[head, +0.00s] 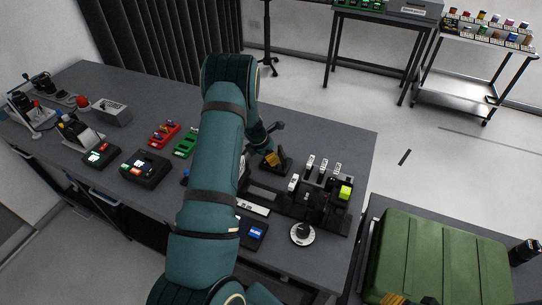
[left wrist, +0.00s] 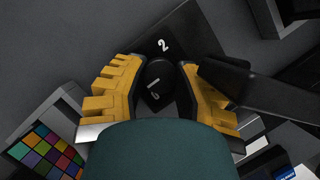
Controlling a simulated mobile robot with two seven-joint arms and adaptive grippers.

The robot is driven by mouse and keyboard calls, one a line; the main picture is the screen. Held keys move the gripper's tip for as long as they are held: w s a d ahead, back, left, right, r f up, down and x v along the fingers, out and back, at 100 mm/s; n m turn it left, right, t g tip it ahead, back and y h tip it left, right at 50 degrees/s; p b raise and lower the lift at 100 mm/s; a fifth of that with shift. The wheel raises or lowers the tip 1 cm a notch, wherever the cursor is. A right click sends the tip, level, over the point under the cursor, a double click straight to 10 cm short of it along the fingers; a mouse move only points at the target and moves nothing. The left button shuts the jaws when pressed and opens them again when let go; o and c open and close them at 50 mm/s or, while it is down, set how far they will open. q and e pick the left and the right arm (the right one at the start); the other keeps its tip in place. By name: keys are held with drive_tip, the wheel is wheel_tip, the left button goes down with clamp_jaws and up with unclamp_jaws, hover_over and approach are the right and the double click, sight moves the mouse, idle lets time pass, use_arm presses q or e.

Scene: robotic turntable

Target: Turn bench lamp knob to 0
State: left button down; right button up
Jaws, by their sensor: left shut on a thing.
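The round black knob (left wrist: 157,84) shows in the left wrist view on a dark plate with a white "2" (left wrist: 164,45) above it. The knob has small white marks on its face; what they read is unclear. My left gripper (left wrist: 150,75) has its yellow fingers on both sides of the knob and is shut on it. In the head view my left gripper (head: 272,158) is low at the bench, partly behind my arm, and the knob cannot be made out. My right gripper (head: 395,299) shows only as yellow tips at the bottom edge.
The grey bench (head: 335,130) carries a black block device (head: 320,205), a round white dial (head: 303,234) and red (head: 163,134) and green (head: 186,143) trays. A black bar (left wrist: 225,75) lies close beside the right finger in the left wrist view. A green case (head: 440,255) stands at right.

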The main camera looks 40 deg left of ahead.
idle(0.4)
use_arm(q)
drive_tip(key=c, duration=0.6)
unclamp_jaws()
drive_tip(key=shift+c, duration=0.2)
drive_tip(key=v, duration=1.2)
